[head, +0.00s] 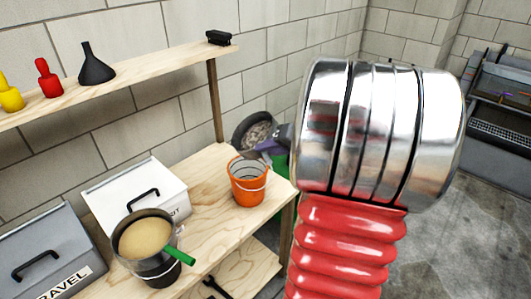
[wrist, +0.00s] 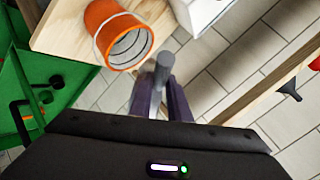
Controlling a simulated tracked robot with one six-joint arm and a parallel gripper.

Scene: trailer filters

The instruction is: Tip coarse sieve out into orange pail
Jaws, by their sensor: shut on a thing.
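The coarse sieve (head: 257,132) shows in the head view as a dark round pan with pale coarse grains in it, above and behind the orange pail. The orange pail (head: 248,182) stands upright on the wooden bench; it also shows in the wrist view (wrist: 117,36), and no contents can be made out. My gripper (wrist: 163,100) has its purple fingers shut on a grey handle (wrist: 162,72), beside the pail. The sieve's pan is not clear in the wrist view. In the head view my arm hides part of the gripper.
A green-handled pan of sand (head: 145,238) sits on a dark bucket. A white box (head: 135,190) and a grey gravel box (head: 45,260) stand on the bench (head: 215,220). A shelf (head: 150,65) runs above. A green object (head: 281,167) is beside the bench.

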